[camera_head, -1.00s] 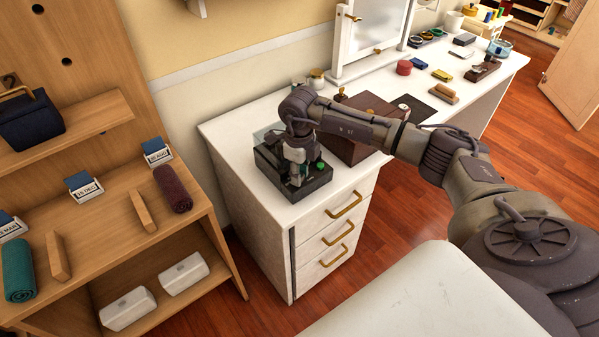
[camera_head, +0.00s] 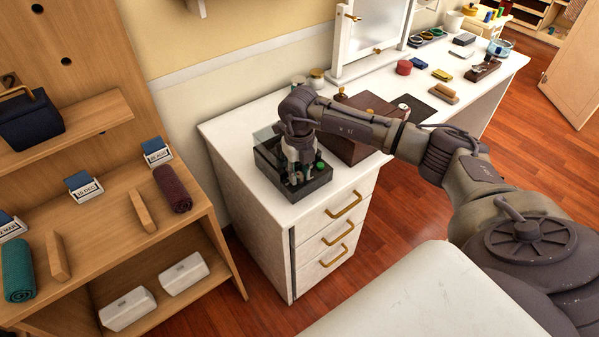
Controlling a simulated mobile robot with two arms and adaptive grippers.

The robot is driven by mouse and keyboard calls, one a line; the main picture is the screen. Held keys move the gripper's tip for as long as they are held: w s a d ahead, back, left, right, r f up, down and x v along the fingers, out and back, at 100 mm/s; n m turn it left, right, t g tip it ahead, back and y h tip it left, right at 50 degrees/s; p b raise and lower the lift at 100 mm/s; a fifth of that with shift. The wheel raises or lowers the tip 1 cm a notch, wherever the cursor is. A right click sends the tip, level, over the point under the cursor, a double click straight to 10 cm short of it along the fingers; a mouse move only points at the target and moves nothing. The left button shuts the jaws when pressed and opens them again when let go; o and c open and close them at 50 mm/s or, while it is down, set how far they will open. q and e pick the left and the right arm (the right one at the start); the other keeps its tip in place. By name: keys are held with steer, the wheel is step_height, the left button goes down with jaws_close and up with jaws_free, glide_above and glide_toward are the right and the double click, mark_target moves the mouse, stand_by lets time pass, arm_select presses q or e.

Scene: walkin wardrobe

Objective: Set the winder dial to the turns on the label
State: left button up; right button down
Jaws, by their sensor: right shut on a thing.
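The watch winder, a black box (camera_head: 266,165) with a clear lid, stands at the near left end of the white dressing table. A green spot (camera_head: 320,166) shows on its top at the right. My right gripper (camera_head: 297,178) points down over the winder's top and is shut at its front part. The dial is hidden by the fingers, so its setting cannot be read. No turns label can be read from here. My left gripper is not in view.
A brown wooden box (camera_head: 345,149) stands close to the right of the winder. A white mirror (camera_head: 372,40) stands behind. Wooden shelves (camera_head: 110,215) at the left hold rolled cloths and date cards. Drawers with brass handles (camera_head: 343,206) are below the winder.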

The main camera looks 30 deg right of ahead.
mark_target(300, 174)
steer(key=shift+w+r+m, duration=0.1)
steer(key=shift+m, duration=1.1)
steer(key=c, duration=0.9)
jaws_free()
step_height(300, 174, up, 12)
steer(key=shift+f, duration=0.1)
